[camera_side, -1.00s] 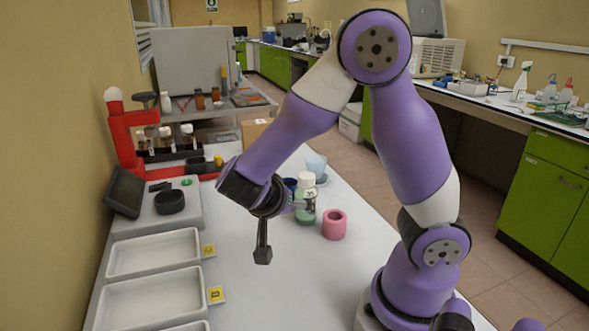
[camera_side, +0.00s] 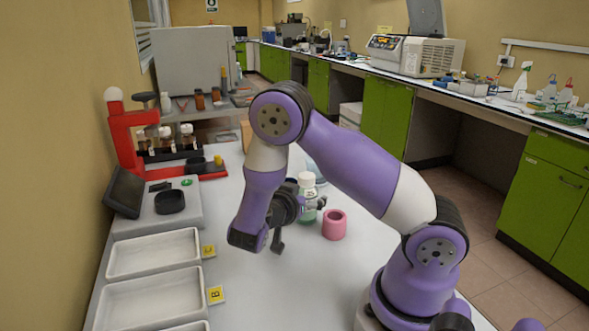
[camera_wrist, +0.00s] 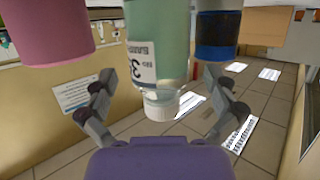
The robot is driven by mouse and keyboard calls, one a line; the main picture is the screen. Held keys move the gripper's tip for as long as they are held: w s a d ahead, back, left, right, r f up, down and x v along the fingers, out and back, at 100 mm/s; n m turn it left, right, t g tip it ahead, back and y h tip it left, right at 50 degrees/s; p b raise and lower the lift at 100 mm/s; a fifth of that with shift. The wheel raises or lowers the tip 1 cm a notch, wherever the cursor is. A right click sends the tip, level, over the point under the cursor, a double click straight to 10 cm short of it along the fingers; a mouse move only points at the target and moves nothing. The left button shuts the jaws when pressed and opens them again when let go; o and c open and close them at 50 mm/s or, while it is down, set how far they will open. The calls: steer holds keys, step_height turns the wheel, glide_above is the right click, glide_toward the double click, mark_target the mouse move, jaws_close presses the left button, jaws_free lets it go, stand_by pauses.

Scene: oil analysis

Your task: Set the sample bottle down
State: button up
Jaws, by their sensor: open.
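The sample bottle (camera_side: 308,198) stands upright on the white table, with a white cap, a label and green contents. In the wrist view the bottle (camera_wrist: 160,45) appears upside down, cap toward my gripper's base. My gripper (camera_side: 283,220) is beside the bottle on its left in the side view, partly hidden by my own wrist. In the wrist view my gripper (camera_wrist: 159,75) is open, with one finger on each side of the bottle's outline and gaps at both sides. Whether the fingertips reach fully around the bottle is hard to tell.
A pink ring-shaped holder (camera_side: 334,226) stands just right of the bottle. A dark blue vessel (camera_wrist: 217,32) is close on the bottle's other side. White trays (camera_side: 155,254), a scale (camera_side: 168,204) and a red rack (camera_side: 125,140) fill the left side. The front table middle is clear.

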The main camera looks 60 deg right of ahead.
steer(key=shift+x, duration=0.95)
steer(key=c, duration=1.5)
